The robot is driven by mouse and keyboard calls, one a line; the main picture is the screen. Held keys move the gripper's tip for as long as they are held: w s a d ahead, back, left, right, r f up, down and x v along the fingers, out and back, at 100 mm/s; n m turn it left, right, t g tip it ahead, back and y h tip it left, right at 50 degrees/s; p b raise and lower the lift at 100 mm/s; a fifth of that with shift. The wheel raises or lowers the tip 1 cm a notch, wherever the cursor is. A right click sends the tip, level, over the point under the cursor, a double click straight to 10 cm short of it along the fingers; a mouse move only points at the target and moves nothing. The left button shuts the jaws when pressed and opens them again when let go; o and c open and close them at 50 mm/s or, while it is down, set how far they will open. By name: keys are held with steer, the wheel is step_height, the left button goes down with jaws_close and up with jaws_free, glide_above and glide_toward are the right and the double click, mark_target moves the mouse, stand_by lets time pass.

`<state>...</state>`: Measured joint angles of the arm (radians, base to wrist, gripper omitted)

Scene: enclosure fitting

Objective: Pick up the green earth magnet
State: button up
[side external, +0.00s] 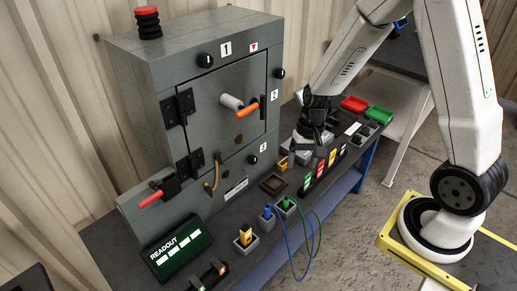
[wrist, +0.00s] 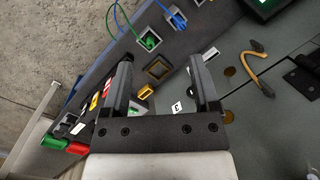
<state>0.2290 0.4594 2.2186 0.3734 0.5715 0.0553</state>
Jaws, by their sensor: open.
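The green earth magnet appears to be the green piece (side external: 286,203) with a green cable, seated in a small grey square holder on the bench. In the wrist view the green piece (wrist: 150,42) sits in its holder near the top, beyond the fingertips. My gripper (side external: 308,137) is farther along the bench, up and to the right of the green piece, over the row of coloured tags. In the wrist view my gripper (wrist: 160,65) has its two dark fingers wide apart with nothing between them. The gripper and green piece are apart.
A blue piece (side external: 267,212) with a blue cable stands beside the green one, and both cables hang over the bench edge. A brown square frame (side external: 273,184) lies between gripper and green piece. A yellow block (side external: 245,235) and the grey cabinet (side external: 190,90) are nearby.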

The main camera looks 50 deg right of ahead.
steer(key=w+d+f+m+y, duration=0.2)
steer(key=d+f+m+y, duration=0.1)
steer(key=f+m, duration=0.25)
steer(key=w+d+f+m+y, duration=0.2)
steer(key=d+f+m, duration=0.15)
steer(key=f, duration=0.35)
steer(key=m+t+y, duration=0.3)
steer(key=m+t, duration=0.4)
steer(key=m, duration=0.2)
glide_toward(286, 199)
steer(key=shift+f+x, duration=0.3)
steer(key=shift+x, duration=1)
steer(key=shift+s, duration=0.1)
steer(key=shift+x, duration=1.2)
steer(key=shift+x, duration=2.65)
